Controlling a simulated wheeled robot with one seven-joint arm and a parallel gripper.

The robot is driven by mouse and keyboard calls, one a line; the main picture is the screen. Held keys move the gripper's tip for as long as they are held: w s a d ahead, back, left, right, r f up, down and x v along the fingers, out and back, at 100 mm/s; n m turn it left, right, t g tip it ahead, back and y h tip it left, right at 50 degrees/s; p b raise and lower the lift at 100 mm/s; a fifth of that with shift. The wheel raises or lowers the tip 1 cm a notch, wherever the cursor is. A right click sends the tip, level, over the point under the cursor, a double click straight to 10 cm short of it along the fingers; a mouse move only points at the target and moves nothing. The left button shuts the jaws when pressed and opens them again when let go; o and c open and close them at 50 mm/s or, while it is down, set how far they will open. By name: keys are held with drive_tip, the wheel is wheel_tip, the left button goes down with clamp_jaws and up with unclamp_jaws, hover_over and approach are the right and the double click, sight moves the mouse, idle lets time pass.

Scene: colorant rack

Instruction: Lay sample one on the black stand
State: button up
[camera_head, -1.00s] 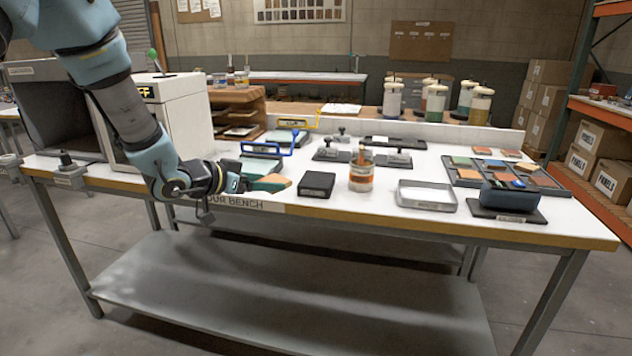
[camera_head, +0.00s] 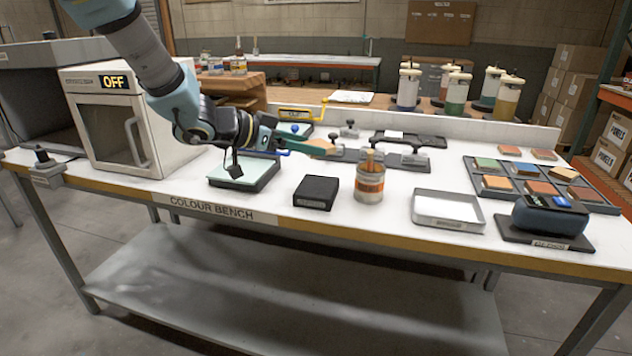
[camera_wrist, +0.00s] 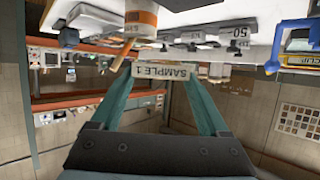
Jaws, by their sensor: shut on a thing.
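Sample one, a thin panel labelled SAMPLE 1 (camera_wrist: 168,71), is gripped between the two teal fingers in the wrist view. My gripper (camera_head: 322,149) is shut on it and holds it above the bench, behind the black block. In the head view the panel is mostly hidden by the fingers. The black stand appears to be the low black block (camera_head: 316,191) near the bench's front edge; its front label is too small to read. Its top is bare, and sample one is apart from it.
A jar with an orange band (camera_head: 369,184) stands just right of the black block. A dark-based pad with a pale green top (camera_head: 240,170) lies left. A white tray (camera_head: 447,207) and a dark blue device (camera_head: 549,216) stand right. Knobbed black fixtures (camera_head: 404,159) lie behind.

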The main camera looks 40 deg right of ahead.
sight(304, 192)
wheel_tip(304, 192, down, 9)
drive_tip(key=shift+f+p, duration=0.2)
drive_tip(key=shift+p, duration=0.1)
drive_tip(key=shift+f, duration=0.1)
drive_tip(key=o, duration=1.2)
drive_tip(key=shift+a, duration=0.15)
drive_tip(key=b+v, duration=0.1)
drive_tip(key=v, duration=1)
drive_tip(key=shift+a+r, duration=0.3)
drive_tip(key=shift+r, duration=0.05)
